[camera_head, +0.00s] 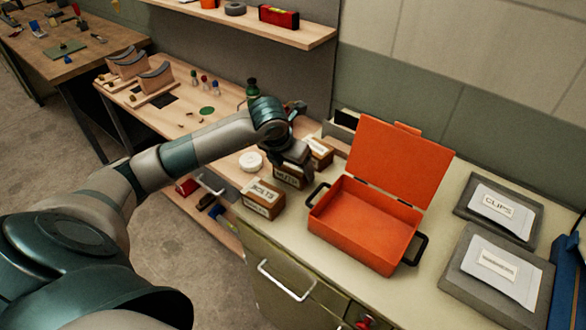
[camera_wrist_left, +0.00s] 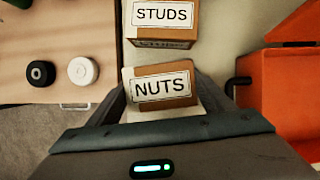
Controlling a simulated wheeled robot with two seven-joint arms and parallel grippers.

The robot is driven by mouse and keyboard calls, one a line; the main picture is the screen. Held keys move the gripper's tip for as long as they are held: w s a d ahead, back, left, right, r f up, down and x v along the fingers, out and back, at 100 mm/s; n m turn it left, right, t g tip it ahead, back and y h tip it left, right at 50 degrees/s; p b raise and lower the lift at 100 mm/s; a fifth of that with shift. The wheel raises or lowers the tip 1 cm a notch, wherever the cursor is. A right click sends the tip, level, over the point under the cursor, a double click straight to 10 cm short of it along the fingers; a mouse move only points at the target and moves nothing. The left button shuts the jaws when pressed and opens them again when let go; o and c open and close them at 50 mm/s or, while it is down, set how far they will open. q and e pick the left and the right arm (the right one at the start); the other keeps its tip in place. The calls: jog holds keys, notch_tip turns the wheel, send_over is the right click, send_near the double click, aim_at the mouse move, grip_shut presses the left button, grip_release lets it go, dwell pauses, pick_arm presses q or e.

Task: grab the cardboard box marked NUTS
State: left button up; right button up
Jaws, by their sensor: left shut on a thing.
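The cardboard box marked NUTS (camera_wrist_left: 160,88) is a small brown box with a white label. In the head view the NUTS box (camera_head: 287,178) sits low under my left gripper (camera_head: 293,162), partly hidden by it. My left gripper is shut on the box, with one finger along each side in the left wrist view. I cannot tell whether the box is touching the counter. My right gripper is not in view.
A box marked STUDS (camera_head: 320,152) stands just behind. Another labelled cardboard box (camera_head: 262,198) stands in front on the left. An open orange case (camera_head: 365,225) is to the right. A white round item (camera_head: 250,161) is at the left. Grey CLIPS tray (camera_head: 500,208) lies far right.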

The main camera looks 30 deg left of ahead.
pick_arm(q)
jog(key=shift+r, duration=0.2)
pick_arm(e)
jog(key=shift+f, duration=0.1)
